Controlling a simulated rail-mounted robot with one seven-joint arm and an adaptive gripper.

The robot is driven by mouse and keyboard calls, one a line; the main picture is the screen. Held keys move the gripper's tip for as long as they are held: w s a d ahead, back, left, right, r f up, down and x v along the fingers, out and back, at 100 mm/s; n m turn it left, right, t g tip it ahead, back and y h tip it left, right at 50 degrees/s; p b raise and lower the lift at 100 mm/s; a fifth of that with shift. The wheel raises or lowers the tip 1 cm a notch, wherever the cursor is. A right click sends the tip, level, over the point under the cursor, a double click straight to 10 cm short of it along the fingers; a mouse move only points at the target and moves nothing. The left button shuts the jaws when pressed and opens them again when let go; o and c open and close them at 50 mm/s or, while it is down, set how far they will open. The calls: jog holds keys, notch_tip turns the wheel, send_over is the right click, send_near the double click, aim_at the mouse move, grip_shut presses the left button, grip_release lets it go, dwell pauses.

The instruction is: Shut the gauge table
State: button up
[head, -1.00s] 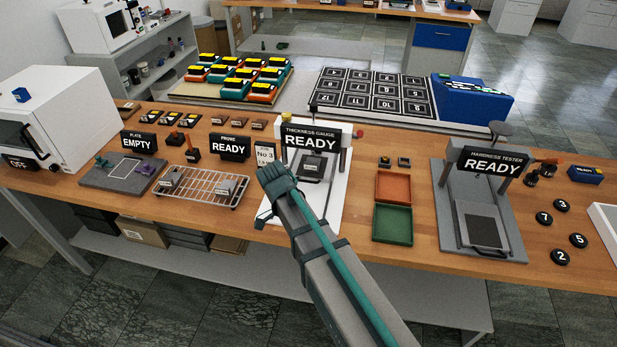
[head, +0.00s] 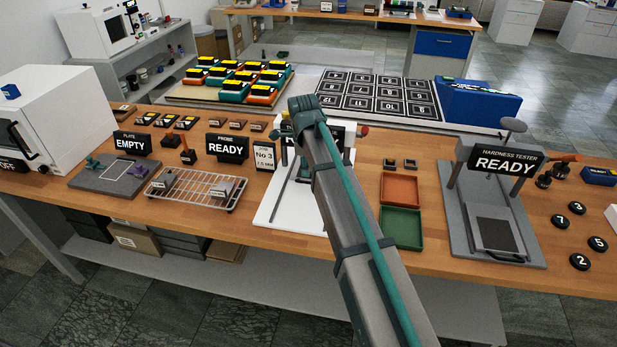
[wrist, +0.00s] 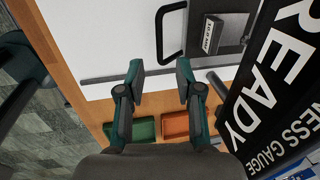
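The thickness gauge's white base (head: 274,208) stands mid-bench in the head view. My arm hides most of the gauge and its sign there. In the wrist view, the gauge's dark grey table (wrist: 238,24) lies at the top on the white base (wrist: 115,35). A small labelled block (wrist: 212,33) sits on it. Its black loop handle (wrist: 160,30) points left. My gripper (wrist: 160,80) is open and empty, with its fingers apart, below the handle in the picture and not touching it. I cannot tell how far out the table is.
A black READY sign (wrist: 262,100) is close on the right in the wrist view. Orange (head: 400,188) and green (head: 400,226) trays lie right of the gauge. A wire rack (head: 197,188) stands left. The hardness tester (head: 448,220) is farther right.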

jog(key=f, duration=0.2)
jog(key=f+p, duration=0.1)
jog(key=f, duration=0.1)
jog(key=w+f, duration=0.1)
jog(key=f, duration=0.1)
jog(key=shift+d+f, duration=0.1)
jog(key=shift+f, duration=0.15)
grip_shut()
